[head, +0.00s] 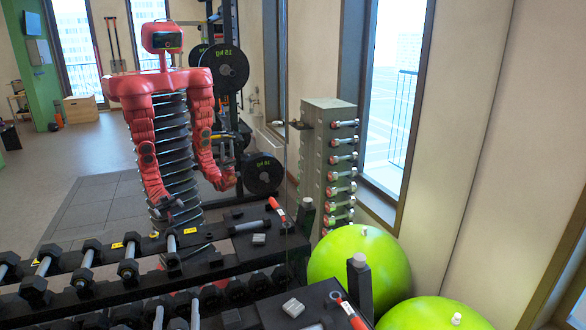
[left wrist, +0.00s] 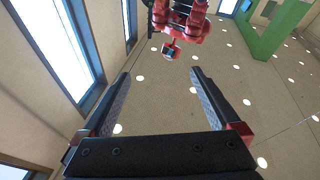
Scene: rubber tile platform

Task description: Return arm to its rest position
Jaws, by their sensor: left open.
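My left gripper (left wrist: 160,78) shows in the left wrist view with its two dark fingers spread wide and nothing between them. Behind them are a pale surface with small round lights and a red robot body at the top edge. In the head view a red robot with a ribbed dark column stands beyond the rack, and it looks like my own reflection in a mirror. Its dark gripper on the picture's left (head: 167,205) hangs low. The red forearm on the picture's right is bent, and its gripper is too small to read.
A dark dumbbell rack (head: 235,266) fills the bottom, with a grey block (head: 293,307) and a red-tipped item (head: 350,314) on top. Right of it are a dumbbell tower (head: 317,150) and two green balls (head: 385,262) (head: 435,315). Windows and wall close the right side.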

